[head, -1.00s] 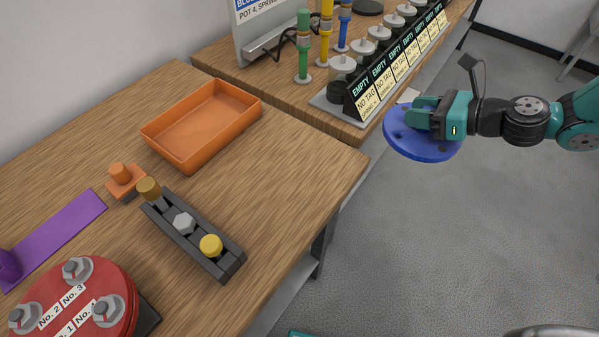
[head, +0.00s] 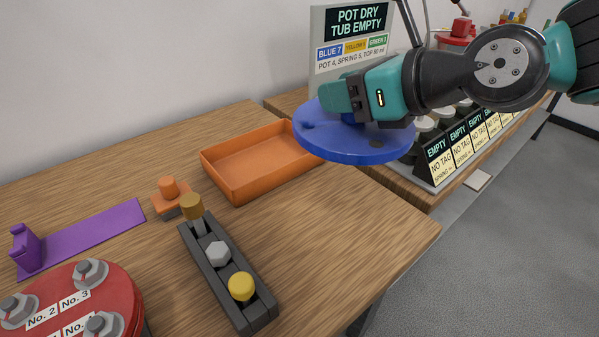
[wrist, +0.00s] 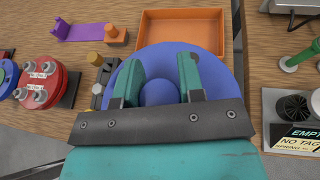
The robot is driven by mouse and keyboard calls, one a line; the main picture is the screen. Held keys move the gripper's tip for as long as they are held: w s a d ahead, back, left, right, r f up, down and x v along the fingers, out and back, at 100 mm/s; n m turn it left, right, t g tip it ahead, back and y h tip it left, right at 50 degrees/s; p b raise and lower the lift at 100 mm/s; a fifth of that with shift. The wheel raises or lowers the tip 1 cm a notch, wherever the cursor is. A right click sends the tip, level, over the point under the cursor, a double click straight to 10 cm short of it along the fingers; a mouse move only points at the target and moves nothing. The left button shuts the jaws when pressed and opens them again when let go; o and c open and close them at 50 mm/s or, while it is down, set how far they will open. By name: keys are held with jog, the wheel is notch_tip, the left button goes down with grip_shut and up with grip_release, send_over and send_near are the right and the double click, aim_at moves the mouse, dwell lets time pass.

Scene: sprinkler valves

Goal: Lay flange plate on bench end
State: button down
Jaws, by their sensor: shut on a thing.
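The flange plate is a round blue disc (head: 362,147) held up in the air over the right end of the near wooden bench (head: 385,215). My gripper (head: 345,101) is shut on it from above, near its middle. In the wrist view the blue disc (wrist: 210,72) lies under both teal fingers (wrist: 160,80), which close on a round blue boss at its centre. The disc is roughly level and clear of the bench top. In the head view it overlaps the right corner of the orange tray.
The orange tray (head: 228,186) stands behind the bench end. A dark rack (head: 212,275) with several knobs, an orange block (head: 170,203), a purple strip (head: 95,240) and a red lidded valve body (head: 110,290) stand to the left. The near right bench corner is bare.

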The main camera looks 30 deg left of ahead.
notch_tip(320, 180, down, 20)
jog(key=b, duration=0.2)
jog(key=shift+r+b, duration=0.1)
jog(key=shift+b, duration=0.2)
dwell(0.4)
jog(key=c, duration=0.7)
grip_release()
jog(key=shift+f, duration=0.2)
jog(key=shift+c, duration=0.2)
jog(key=shift+r, duration=0.1)
jog(key=v, duration=1.2)
jog(key=shift+r, duration=0.1)
jog(key=shift+s, duration=0.1)
